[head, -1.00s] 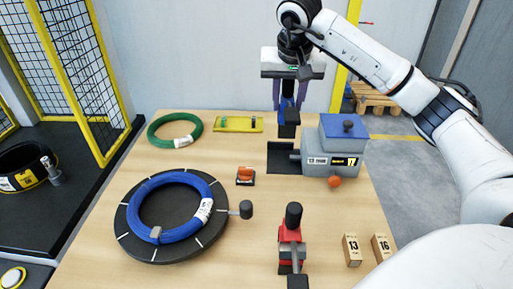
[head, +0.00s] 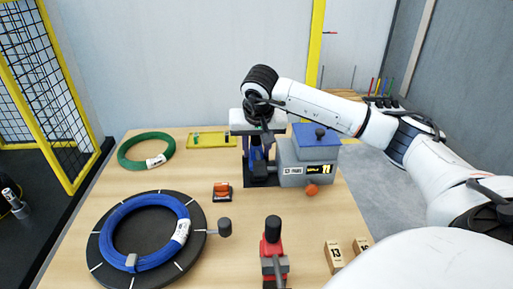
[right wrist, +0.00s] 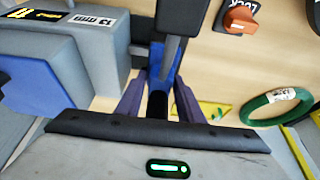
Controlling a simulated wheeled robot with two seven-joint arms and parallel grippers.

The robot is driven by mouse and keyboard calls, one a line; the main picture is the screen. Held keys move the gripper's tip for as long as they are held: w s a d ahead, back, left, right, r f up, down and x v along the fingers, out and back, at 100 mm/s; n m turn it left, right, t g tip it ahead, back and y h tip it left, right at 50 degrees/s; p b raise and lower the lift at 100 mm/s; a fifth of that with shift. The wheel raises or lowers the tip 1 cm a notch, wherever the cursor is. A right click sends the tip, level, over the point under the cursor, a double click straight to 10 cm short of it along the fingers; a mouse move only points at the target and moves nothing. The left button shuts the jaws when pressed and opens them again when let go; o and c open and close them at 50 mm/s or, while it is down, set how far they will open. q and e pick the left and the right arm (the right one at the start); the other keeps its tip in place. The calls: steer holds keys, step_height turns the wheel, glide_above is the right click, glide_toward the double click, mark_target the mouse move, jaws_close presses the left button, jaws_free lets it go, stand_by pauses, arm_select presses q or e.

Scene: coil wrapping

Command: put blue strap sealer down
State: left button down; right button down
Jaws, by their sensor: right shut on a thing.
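My right gripper (head: 257,155) is shut on the blue strap sealer (head: 257,164), which has a blue body and a dark lower part. It is low over a dark mat (head: 250,184) on the table, just left of the grey box. The arm partly hides the sealer, and I cannot tell whether it touches the mat. In the right wrist view the purple fingers (right wrist: 158,100) stand either side of the sealer's blue body (right wrist: 163,68), with a grey bar (right wrist: 170,40) beyond. My left gripper is not in view.
The grey box (head: 305,172) with a blue top stands close to the right. A green coil (head: 146,151) and yellow tray (head: 211,140) lie behind left. An orange lock item (head: 221,191), blue coil (head: 140,205) on a turntable, and red tool (head: 272,250) are nearer.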

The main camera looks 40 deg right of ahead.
steer(key=shift+r, duration=0.1)
steer(key=c, duration=1.2)
jaws_free()
steer(key=v, duration=1.2)
steer(key=shift+w, duration=0.1)
